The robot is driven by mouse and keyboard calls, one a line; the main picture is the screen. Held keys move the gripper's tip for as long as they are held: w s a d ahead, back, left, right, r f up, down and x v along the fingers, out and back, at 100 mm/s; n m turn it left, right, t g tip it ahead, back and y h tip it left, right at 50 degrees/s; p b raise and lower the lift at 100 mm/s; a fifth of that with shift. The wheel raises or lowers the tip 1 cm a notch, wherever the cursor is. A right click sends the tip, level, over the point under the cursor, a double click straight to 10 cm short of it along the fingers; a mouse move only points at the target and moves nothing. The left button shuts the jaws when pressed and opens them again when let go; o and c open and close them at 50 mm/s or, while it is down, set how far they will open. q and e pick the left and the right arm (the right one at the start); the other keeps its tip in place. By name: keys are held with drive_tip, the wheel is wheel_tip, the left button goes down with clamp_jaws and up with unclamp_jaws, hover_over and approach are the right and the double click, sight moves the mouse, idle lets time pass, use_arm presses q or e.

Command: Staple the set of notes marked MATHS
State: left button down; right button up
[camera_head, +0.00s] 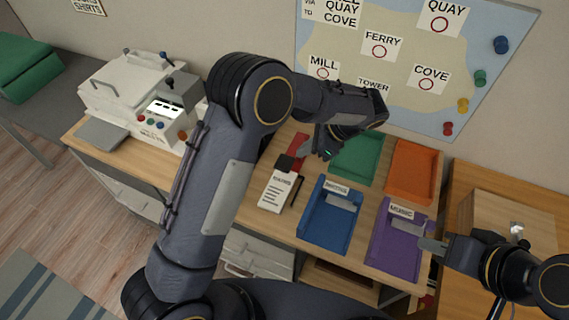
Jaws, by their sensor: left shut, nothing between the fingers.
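A white set of notes (277,193) with a small heading, too blurred to read surely, lies on the desk left of the blue tray. A red and black stapler (297,148) stands at its far end; I cannot tell whether the notes' edge is between its jaws. My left gripper (322,154) is shut and empty, just right of the stapler; its arm crosses the middle of the view. My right gripper (424,240) is at the near right edge of the purple tray, beside a grey piece there; its finger opening is unclear.
A blue tray (316,238), a purple tray (383,262) labelled MUSIC, a green tray (366,140) and an orange tray (403,186) fill the desk's right side. A white machine (118,92) stands at left. A wooden box (510,215) is at right; a map board (400,50) is behind.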

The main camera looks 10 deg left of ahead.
sight(285, 163)
use_arm(q)
drive_tip(key=shift+b+x, duration=1.6)
drive_tip(key=shift+x, duration=1)
drive_tip(key=shift+f, duration=0.1)
